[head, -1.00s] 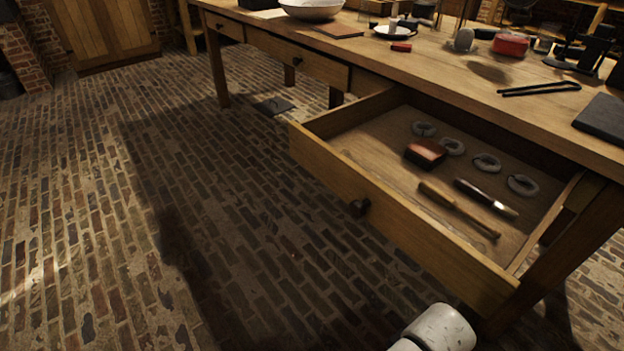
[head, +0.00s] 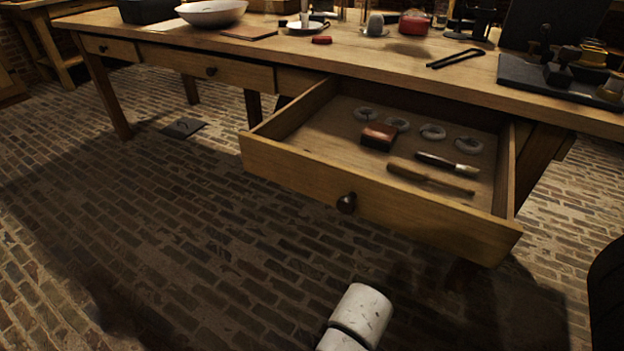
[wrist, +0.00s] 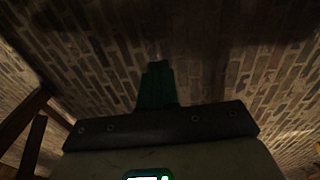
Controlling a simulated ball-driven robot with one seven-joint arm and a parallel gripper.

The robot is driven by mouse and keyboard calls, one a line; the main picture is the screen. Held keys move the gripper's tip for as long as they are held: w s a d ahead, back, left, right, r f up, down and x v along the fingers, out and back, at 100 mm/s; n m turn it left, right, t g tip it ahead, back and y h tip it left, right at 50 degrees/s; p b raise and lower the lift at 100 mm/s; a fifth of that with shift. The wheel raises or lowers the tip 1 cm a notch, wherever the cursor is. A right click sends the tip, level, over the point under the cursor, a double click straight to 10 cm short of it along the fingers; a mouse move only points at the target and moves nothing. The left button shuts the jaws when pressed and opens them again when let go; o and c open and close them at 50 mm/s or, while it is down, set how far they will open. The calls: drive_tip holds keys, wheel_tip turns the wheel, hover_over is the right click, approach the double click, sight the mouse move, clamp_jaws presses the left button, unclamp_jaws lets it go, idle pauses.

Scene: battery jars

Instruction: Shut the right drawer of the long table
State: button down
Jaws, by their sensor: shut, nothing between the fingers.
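The long table (head: 400,68) stands across the head view. Its right drawer (head: 300,172) is pulled well out, with a dark round knob (head: 347,203) on its front. Inside lie several grey rings (head: 432,132), a red-brown block (head: 379,136), a wooden-handled tool (head: 430,178) and a brush-like tool (head: 447,165). In the wrist view, my gripper (wrist: 158,68) has its dark fingers together, with nothing between them, over the brick floor. The gripper does not show in the head view; only a white part of my arm is there, below and in front of the drawer.
The brick floor (head: 170,260) is clear in front of the table. The table's other drawers (head: 211,72) look shut. A dark curved object (head: 606,290) stands at the right edge. Bowl, dishes and tools crowd the tabletop.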

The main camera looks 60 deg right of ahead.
drive_tip(key=r+n+p, duration=0.1)
drive_tip(key=n+h+p, duration=1.7)
approach(329, 173)
drive_tip(key=d+b, duration=0.2)
drive_tip(key=d, duration=0.4)
drive_tip(key=shift+w+d, duration=0.1)
drive_tip(key=shift+d, duration=0.35)
